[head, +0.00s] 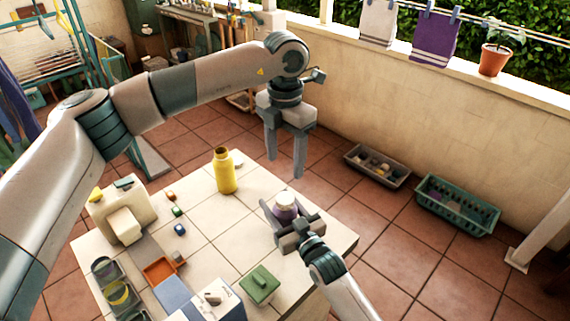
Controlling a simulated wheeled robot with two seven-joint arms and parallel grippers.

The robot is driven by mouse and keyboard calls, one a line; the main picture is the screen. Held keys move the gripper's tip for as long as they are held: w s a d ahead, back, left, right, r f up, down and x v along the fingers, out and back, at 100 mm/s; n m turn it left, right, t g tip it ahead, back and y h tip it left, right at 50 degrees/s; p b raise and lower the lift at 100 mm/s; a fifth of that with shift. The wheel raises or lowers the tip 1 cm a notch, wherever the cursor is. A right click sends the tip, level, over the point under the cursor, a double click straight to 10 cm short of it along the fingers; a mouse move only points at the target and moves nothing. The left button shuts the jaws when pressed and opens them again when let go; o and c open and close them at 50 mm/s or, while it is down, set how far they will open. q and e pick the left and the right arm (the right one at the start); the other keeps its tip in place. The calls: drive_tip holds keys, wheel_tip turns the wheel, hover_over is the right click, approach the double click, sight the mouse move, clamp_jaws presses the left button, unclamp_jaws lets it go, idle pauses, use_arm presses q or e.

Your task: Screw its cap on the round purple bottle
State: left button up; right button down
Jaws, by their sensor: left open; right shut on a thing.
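The round purple bottle (286,214) stands upright near the right edge of the tiled table (215,235). A pale, wide top (285,198) sits on it; I cannot tell from this view whether it is seated tight. My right gripper (291,216) is shut on the purple bottle, with a finger on either side of its body. My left gripper (285,157) is open and empty, fingers pointing down, above and apart from the bottle.
An open yellow bottle (225,173) stands at the table's back. Two crates (377,170) (457,207) stand on the floor by the wall.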

drive_tip(key=c, duration=0.7)
unclamp_jaws()
drive_tip(key=shift+s, duration=0.15)
use_arm(q)
wheel_tip(320, 180, down, 4)
drive_tip(key=b, duration=0.3)
drive_tip(key=shift+r, duration=0.25)
drive_tip(key=shift+f+b, duration=0.1)
drive_tip(key=shift+b, duration=0.25)
use_arm(e)
drive_tip(key=v, duration=1.7)
drive_tip(key=shift+d+r, duration=0.1)
